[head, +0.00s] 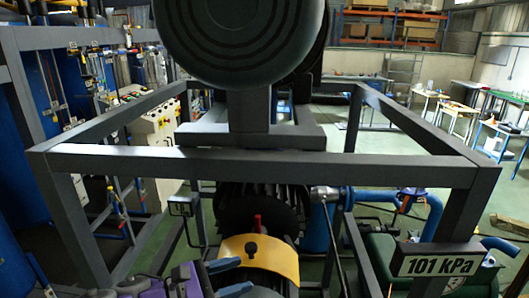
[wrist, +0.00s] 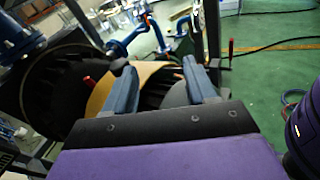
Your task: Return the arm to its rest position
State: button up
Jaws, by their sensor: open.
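My gripper (head: 246,274) shows at the bottom of the head view, low and left of centre, with part of the purple arm behind it. In the wrist view my gripper (wrist: 158,66) has its two blue fingers spread apart with nothing held between them. Beyond the fingers is a yellow curved cover (head: 262,258) with a dark knob and a red lever; it also shows in the wrist view (wrist: 137,77). The fingers overlap the cover in the picture; I cannot tell whether they touch it.
A dark steel frame (head: 270,163) spans the view and carries a large dark cylinder (head: 238,40). A black ribbed motor (head: 258,208) sits behind the cover. Blue pipes (head: 400,203) and a 101 kPa display (head: 438,265) are at right. Green floor (wrist: 260,65) lies open beyond.

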jog(key=s+d+f+m+g+y+b, duration=0.2)
jog(key=s+d+m+g, duration=0.15)
jog(key=d, duration=0.45)
jog(key=s+d+f+m+g+y+b, duration=0.1)
jog(key=s+d+f+m+g+b, duration=0.2)
jog(key=d, duration=0.5)
jog(key=s+d+f+m+g+y+b, duration=0.1)
jog(key=s+d+m+g+y, duration=0.15)
jog(key=d+m, duration=0.45)
jog(key=s+f+m+y+b, duration=0.6)
jog(key=s+f, duration=0.6)
jog(key=s, duration=0.4)
jog(key=m+y, duration=0.2)
jog(key=y, duration=0.1)
jog(key=shift+f+g, duration=0.4)
jog(key=shift+a+m, duration=0.2)
jog(key=shift+m, duration=0.05)
